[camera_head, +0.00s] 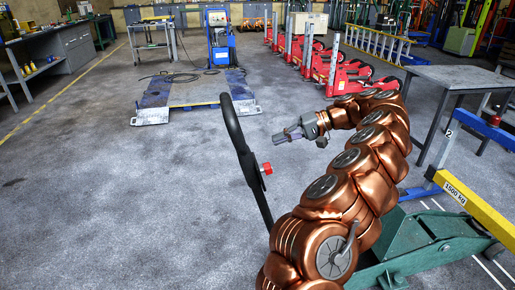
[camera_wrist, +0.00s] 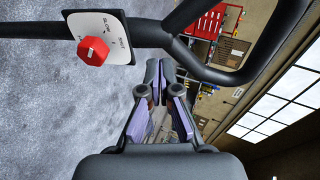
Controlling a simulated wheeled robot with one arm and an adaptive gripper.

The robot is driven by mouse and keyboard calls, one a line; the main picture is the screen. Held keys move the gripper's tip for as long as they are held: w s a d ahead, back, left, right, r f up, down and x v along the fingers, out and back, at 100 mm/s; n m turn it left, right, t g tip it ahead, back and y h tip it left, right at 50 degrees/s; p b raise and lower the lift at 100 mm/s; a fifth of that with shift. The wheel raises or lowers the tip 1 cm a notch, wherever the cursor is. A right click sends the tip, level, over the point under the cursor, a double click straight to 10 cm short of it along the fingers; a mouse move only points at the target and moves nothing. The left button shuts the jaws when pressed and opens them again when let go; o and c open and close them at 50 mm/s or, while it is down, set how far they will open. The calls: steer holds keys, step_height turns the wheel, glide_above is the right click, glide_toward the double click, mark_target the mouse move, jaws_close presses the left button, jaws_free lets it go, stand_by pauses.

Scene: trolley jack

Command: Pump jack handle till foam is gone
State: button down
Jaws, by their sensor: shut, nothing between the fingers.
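The black jack handle (camera_head: 240,145) rises at a slant in the middle of the head view. A red knob (camera_head: 266,168) sits on its side. My gripper (camera_head: 279,137) is shut and empty, just right of the handle's upper part in that view. In the wrist view the handle's black bar (camera_wrist: 145,33) crosses the top and bends into a loop at the right. Its white label plate (camera_wrist: 112,32) and red knob (camera_wrist: 93,50) are upper left. My fingertips (camera_wrist: 161,66) point toward the bar without gripping it. The green jack body (camera_head: 430,240) is lower right, partly behind my arm. I see no foam.
A yellow beam marked 1500 kg (camera_head: 475,207) stands at the right, near a grey table (camera_head: 460,78). Red jacks (camera_head: 345,75) line the back right. A low platform (camera_head: 190,92) with a blue machine (camera_head: 220,40) stands behind. The floor left of the handle is clear.

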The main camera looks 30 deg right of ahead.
steer(key=shift+p+x, duration=0.55)
steer(key=shift+x, duration=3.3)
